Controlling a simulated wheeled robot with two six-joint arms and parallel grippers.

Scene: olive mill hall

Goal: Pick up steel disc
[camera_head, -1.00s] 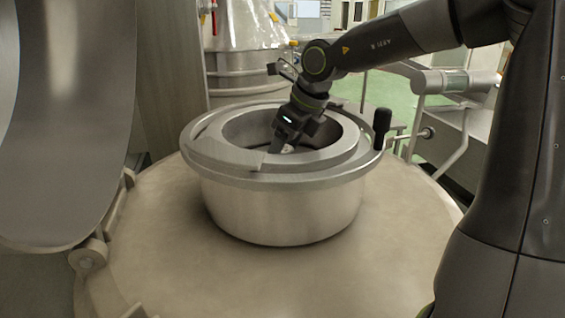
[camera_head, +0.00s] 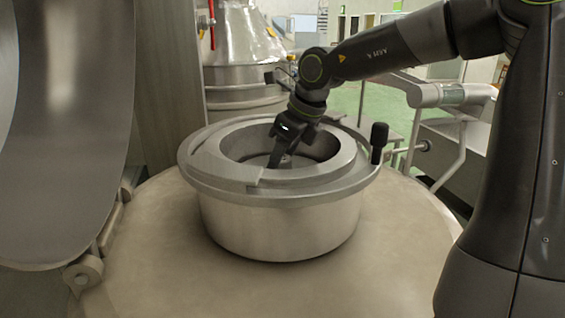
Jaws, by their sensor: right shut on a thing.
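The jaws of my right gripper (camera_head: 281,160) reach down into the round opening of a steel pot-like ring housing (camera_head: 280,228). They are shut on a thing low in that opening. The steel disc is mostly hidden there by the jaws and the rim; only a dim grey patch shows around the fingertips, and its outline cannot be made out. My left gripper is not in view.
The housing has a broad flat rim and an upright black knob (camera_head: 379,136) at its right. It stands on a wide pale round top (camera_head: 160,235). A curved metal lid (camera_head: 60,120) rises at the left. A steel vessel (camera_head: 245,60) stands behind.

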